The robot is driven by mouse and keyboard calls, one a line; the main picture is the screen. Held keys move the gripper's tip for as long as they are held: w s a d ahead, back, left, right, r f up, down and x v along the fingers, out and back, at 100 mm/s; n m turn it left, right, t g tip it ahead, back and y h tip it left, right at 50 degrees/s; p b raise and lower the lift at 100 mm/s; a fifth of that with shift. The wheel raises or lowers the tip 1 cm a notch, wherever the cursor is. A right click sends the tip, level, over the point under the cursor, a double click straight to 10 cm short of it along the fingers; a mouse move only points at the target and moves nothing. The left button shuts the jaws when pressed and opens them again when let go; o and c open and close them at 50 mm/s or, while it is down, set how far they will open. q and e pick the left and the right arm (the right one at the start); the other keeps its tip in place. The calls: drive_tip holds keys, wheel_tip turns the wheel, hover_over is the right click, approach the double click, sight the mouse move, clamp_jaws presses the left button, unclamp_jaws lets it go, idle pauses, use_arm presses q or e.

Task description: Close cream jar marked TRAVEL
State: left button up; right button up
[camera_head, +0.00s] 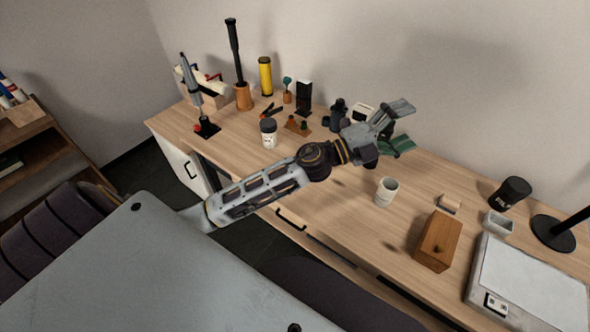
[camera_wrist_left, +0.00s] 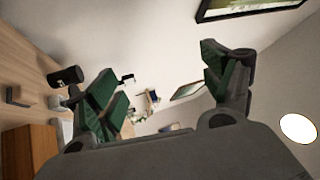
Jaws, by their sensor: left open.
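A small cream jar (camera_head: 386,192) stands upright on the wooden desk, right of the middle, with its top looking open. I cannot read any mark on it, so I cannot tell whether it says TRAVEL. A white jar with a dark lid (camera_head: 268,134) stands farther left; its label is too small to read. My left gripper (camera_head: 398,128) is open and empty, raised over the back of the desk, beyond the cream jar and apart from it. In the left wrist view, its green-padded fingers (camera_wrist_left: 165,82) are spread wide. My right gripper is not in view.
A wooden box (camera_head: 438,241), a black canister (camera_head: 510,193), a small white dish (camera_head: 498,223) and a pale flat device (camera_head: 530,277) occupy the desk's right. A grinder, yellow cylinder (camera_head: 265,76) and other tools crowd the back left. The desk around the cream jar is clear.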

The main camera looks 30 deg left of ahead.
use_arm(q)
drive_tip(key=s+d+f+m+g+h, duration=0.25)
drive_tip(key=d+f+m+g, duration=0.2)
drive_tip(key=m+g, duration=0.6)
drive_tip(key=a+f+m+g+y, duration=0.3)
drive_tip(key=a+f+m+y, duration=0.1)
drive_tip(key=a+f+y, duration=0.5)
drive_tip(key=a+y, duration=0.2)
drive_tip(key=a, duration=0.5)
drive_tip(key=a+f+g+y, duration=0.1)
drive_tip(key=a+y, duration=0.2)
drive_tip(key=a, duration=0.5)
drive_tip(key=w+a+f+g+y, duration=0.1)
drive_tip(key=a+y, duration=0.3)
drive_tip(key=a, duration=0.4)
drive_tip(key=shift+a+f, duration=0.3)
drive_tip(key=shift+a, duration=0.1)
drive_tip(key=shift+n, duration=0.25)
